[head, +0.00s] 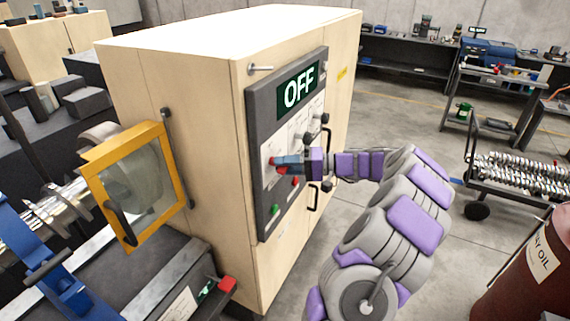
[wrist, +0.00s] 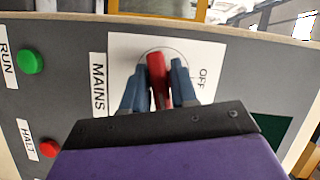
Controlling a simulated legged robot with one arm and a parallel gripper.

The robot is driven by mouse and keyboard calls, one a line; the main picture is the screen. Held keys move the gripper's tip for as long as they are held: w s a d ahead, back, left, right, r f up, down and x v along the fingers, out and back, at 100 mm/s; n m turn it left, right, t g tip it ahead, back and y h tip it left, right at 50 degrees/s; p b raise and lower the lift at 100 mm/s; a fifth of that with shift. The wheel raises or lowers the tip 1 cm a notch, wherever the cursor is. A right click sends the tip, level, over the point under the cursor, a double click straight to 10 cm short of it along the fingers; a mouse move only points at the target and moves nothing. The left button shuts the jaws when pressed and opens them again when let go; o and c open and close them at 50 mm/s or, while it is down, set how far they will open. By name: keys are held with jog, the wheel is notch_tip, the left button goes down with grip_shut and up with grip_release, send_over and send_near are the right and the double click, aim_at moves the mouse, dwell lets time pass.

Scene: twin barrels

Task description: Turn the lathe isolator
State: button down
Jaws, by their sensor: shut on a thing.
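The isolator is a red handle (wrist: 158,68) on a white plate (wrist: 122,52) marked MAINS and OFF in the wrist view. My gripper (wrist: 157,82) is shut on the red handle, with one blue finger on each side of it. The handle lies roughly along my fingers, and its pivot end is partly hidden between them. In the head view my gripper (head: 278,161) reaches the dark control panel (head: 262,119) on the side of the pale cabinet. A green sign (head: 298,88) above the plate reads OFF.
A green RUN button (wrist: 31,61) and a red HALT button (wrist: 49,147) sit beside the plate. A yellow-framed guard (head: 96,190) stands left of the cabinet (head: 190,110). A cart (head: 520,172) and a dark red oil barrel (head: 520,270) stand at the right. Open floor lies between.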

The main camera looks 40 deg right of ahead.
jog(key=shift+m+t+y+p, duration=0.3)
jog(key=shift+m+y+p, duration=0.2)
jog(key=shift+m+p, duration=0.55)
jog(key=shift+f+m, duration=0.2)
jog(key=shift+m, duration=0.25)
jog(key=c, duration=1.1)
grip_release()
jog(key=shift+d, duration=0.2)
jog(key=shift+s+d, duration=0.15)
jog(key=shift+s, duration=0.05)
jog(key=v, duration=1.2)
jog(key=shift+d, duration=0.3)
